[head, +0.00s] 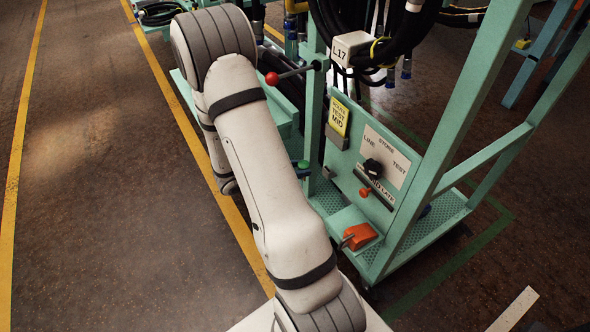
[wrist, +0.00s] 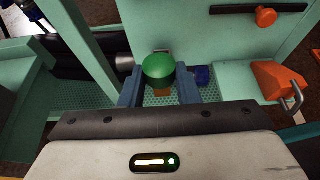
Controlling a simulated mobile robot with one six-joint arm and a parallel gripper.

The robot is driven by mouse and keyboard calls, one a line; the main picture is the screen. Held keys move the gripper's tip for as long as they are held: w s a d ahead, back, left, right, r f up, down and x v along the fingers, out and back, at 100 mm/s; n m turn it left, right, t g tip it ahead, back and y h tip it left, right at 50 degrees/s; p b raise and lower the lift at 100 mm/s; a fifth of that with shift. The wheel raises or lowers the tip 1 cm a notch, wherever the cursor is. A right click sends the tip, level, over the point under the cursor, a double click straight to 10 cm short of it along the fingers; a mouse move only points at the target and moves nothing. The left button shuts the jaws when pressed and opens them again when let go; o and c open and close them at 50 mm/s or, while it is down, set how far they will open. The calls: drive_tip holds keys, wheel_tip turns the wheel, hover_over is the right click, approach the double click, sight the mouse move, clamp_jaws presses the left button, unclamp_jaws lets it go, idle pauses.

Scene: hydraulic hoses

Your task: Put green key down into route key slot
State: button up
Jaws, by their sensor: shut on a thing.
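The green key (wrist: 158,71) shows its round green head in the wrist view, between the two fingers of my gripper (wrist: 158,88). My gripper is shut on it. In the head view a small green piece of the key (head: 303,164) shows just right of my forearm, in front of the teal stand; most of my gripper is hidden behind my arm there. A small orange-brown patch shows below the key head in the wrist view. The key's lower end and the route key slot are hidden or cannot be made out, so I cannot tell whether they touch.
The teal panel (head: 345,175) carries a black knob (head: 373,168) marked LINE, STORE, TEST, and an orange slider knob (head: 365,192). A yellow tag (head: 339,116) hangs left of it. An orange block with a metal loop (head: 359,236) sits low. A red-tipped lever (head: 272,78) and black hoses are above.

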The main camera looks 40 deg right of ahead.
drive_tip(key=shift+s+d+f+b, duration=0.15)
drive_tip(key=shift+d+b, duration=0.15)
drive_tip(key=shift+d, duration=1.15)
drive_tip(key=shift+s+d+b, duration=0.2)
drive_tip(key=shift+d+b, duration=0.15)
drive_tip(key=shift+d, duration=1.1)
drive_tip(key=shift+s+d+f+b, duration=0.15)
drive_tip(key=shift+d+b, duration=0.15)
drive_tip(key=shift+d, duration=1.15)
drive_tip(key=shift+d+f+b, duration=0.1)
drive_tip(key=shift+f+b, duration=1.15)
drive_tip(key=shift+f, duration=0.05)
drive_tip(key=shift+f, duration=0.1)
drive_tip(key=o, duration=1)
drive_tip(key=p+v, duration=0.2)
drive_tip(key=v, duration=0.5)
drive_tip(key=shift+a, duration=0.4)
